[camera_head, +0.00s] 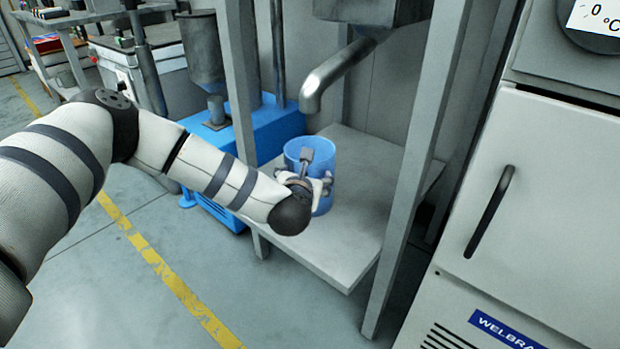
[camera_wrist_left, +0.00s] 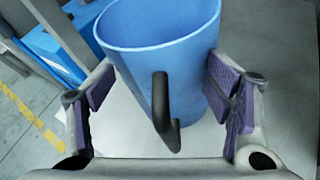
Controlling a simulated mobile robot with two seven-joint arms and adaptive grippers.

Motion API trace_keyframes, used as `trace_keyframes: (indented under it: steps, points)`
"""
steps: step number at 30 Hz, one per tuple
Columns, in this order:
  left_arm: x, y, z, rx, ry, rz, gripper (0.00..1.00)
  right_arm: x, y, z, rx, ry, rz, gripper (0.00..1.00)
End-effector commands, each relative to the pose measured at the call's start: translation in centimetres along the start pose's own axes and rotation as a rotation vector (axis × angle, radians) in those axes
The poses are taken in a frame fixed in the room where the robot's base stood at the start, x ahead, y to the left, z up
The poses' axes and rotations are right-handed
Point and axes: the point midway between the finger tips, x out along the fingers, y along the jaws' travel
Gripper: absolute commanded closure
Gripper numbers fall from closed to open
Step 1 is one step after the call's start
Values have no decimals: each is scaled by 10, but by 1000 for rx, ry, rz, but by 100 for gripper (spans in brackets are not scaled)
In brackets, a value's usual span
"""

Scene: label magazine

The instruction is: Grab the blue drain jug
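The blue drain jug (camera_head: 325,158) stands upright on the grey shelf (camera_head: 345,230) of a metal frame, below and near a bent metal spout (camera_head: 330,75). In the left wrist view the jug (camera_wrist_left: 150,60) is open-topped, and its black handle (camera_wrist_left: 161,105) faces my gripper. My left gripper (camera_head: 307,182) is at the jug's near side. Its purple-padded fingers (camera_wrist_left: 160,88) are spread wide, one on each side of the jug, with the handle between them. The right pad overlaps the jug's edge; I cannot tell whether it touches. My right gripper is not in view.
Frame posts (camera_head: 420,150) stand right of the jug. A blue machine base (camera_head: 270,128) is behind left. A white cabinet (camera_head: 540,210) with a black handle fills the right. Floor with a yellow line (camera_head: 165,270) is clear at left.

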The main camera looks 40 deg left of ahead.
Motion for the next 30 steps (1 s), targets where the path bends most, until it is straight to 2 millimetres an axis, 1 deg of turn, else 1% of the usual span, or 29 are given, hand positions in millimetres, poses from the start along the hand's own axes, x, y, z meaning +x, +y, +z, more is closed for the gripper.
trace_keyframes:
  steps: [1, 2, 3, 5, 6, 8, 26, 30]
  points:
    - [0, 0, 0, 0, 1, 1, 48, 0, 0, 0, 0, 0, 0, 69]
    - [0, 0, 0, 0, 1, 1, 54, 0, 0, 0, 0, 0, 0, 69]
    - [0, 0, 0, 0, 1, 1, 64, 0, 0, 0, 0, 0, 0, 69]
    - [0, 0, -1, 0, 1, 2, 77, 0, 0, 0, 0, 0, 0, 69]
    - [0, 1, -1, 0, 1, 2, 86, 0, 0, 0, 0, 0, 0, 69]
    - [0, 1, -1, 0, 1, 2, 100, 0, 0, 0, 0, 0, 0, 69]
    - [0, 0, -1, 2, 3, 0, 100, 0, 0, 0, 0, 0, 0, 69]
    - [-4, 2, 7, 0, 2, 1, 100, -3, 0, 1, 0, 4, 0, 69]
